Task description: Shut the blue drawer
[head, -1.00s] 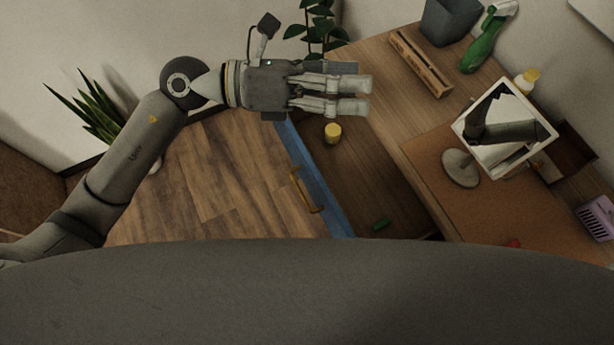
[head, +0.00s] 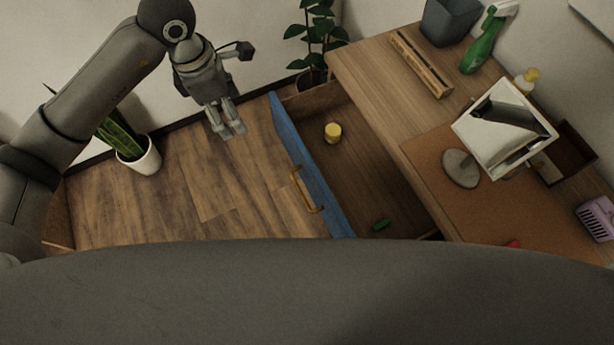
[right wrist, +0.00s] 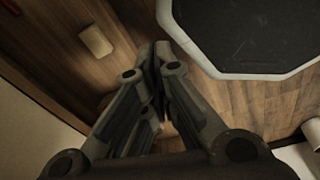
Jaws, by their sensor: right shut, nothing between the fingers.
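The blue drawer (head: 312,180) stands pulled out from the wooden desk in the head view, its blue front with a brass-coloured handle (head: 306,190) facing left. My right gripper (right wrist: 160,58) is shut and empty in the right wrist view. It is out of the head view, so its place relative to the drawer is unclear.
The desk (head: 390,100) holds a white-framed mirror (head: 503,130), a green spray bottle (head: 480,45), a grey bin (head: 450,22) and a purple item (head: 597,218). Potted plants stand at the left (head: 135,145) and behind (head: 318,40). The floor left of the drawer is clear.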

